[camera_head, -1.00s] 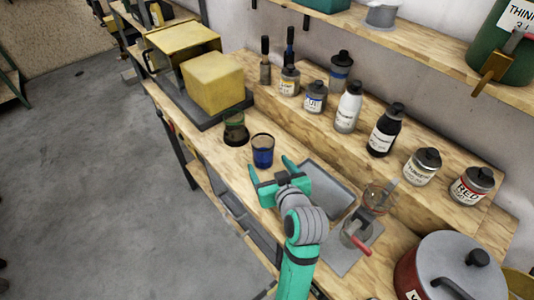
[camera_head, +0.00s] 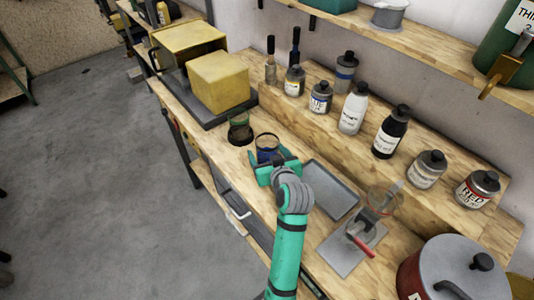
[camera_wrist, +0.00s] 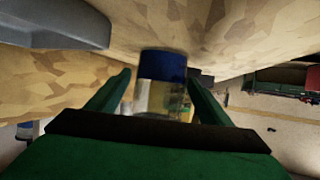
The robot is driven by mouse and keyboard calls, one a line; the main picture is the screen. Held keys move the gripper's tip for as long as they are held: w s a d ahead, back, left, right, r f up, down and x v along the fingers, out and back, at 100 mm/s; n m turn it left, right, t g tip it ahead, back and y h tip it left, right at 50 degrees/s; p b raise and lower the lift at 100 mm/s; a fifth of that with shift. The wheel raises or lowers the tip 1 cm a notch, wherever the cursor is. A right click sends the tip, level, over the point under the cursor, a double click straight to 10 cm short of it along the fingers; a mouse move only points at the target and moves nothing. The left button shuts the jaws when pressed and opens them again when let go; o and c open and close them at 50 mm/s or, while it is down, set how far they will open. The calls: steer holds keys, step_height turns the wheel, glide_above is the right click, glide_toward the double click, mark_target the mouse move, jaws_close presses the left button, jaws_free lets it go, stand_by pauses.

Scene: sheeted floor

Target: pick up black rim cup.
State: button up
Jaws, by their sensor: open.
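A clear cup with a dark rim and blue in its lower part (camera_head: 266,141) stands on the wooden bench. My gripper (camera_head: 268,157) is at its near side, partly hiding its lower part. In the wrist view the cup (camera_wrist: 162,70) shows between the two green fingers of my gripper (camera_wrist: 158,84), one on each side. The fingers are open, with a visible gap at the left; I cannot tell if either touches the cup.
A dark green-tinted cup (camera_head: 240,130) stands just left of the cup. A grey tray (camera_head: 332,188) lies to the right. A yellow block (camera_head: 218,84) is behind left. Several bottles and jars, including a white bottle (camera_head: 353,110), line the raised ledge behind.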

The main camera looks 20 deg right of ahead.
steer(key=c, duration=1.2)
steer(key=shift+r, duration=0.1)
steer(key=shift+c, duration=0.2)
